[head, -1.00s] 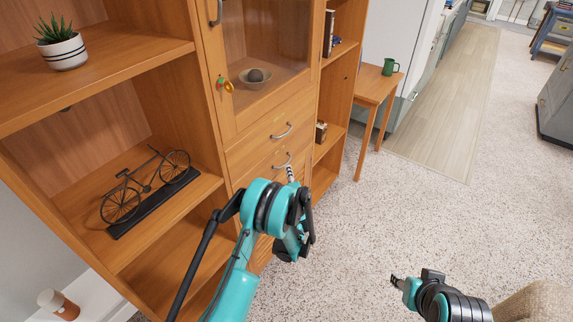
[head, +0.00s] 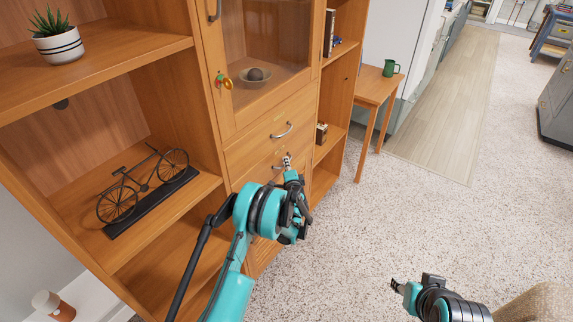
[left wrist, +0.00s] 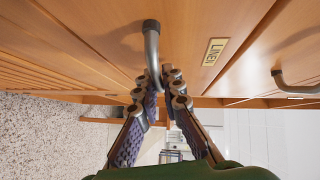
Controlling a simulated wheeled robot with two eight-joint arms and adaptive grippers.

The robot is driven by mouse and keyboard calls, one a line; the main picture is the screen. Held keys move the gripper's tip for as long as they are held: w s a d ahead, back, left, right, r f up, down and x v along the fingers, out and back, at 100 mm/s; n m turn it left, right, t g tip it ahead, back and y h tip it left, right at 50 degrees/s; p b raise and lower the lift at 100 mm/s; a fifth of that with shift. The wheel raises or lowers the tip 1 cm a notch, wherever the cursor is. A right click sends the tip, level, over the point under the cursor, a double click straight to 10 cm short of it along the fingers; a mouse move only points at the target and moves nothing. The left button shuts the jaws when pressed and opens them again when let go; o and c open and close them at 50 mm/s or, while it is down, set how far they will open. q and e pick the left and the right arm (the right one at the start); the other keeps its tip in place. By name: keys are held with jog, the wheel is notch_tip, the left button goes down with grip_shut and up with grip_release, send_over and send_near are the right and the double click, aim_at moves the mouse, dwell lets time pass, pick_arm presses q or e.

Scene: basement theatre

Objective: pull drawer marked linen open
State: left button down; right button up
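The drawer marked linen (left wrist: 185,35) fills the upper middle of the left wrist view, with its label plate (left wrist: 215,52) right of its curved metal handle (left wrist: 152,45). The drawer front looks flush with the cabinet. My left gripper (left wrist: 160,78) has its fingertips close together on either side of the handle bar and looks shut on it. In the head view the left gripper (head: 287,160) covers most of this handle, on the second drawer front below the glass door. My right gripper (head: 396,284) hangs over the floor at lower right; its finger gap is unclear.
Another drawer handle (head: 281,131) sits just above. The glass door (head: 262,60) has a key tag in it. Left shelves hold a bicycle model (head: 145,185) and a potted plant (head: 58,42). A small wooden table (head: 375,88) stands right. The speckled floor is clear.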

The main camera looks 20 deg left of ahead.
pick_arm(q)
jog(key=shift+d, duration=0.1)
jog(key=s+d, duration=0.4)
jog(key=d, duration=0.8)
jog(key=s+d, duration=0.5)
jog(key=d, duration=0.7)
jog(key=shift+d, duration=0.2)
jog(key=c, duration=1.9)
grip_release()
jog(key=v, duration=1.2)
jog(key=shift+d+f, duration=0.1)
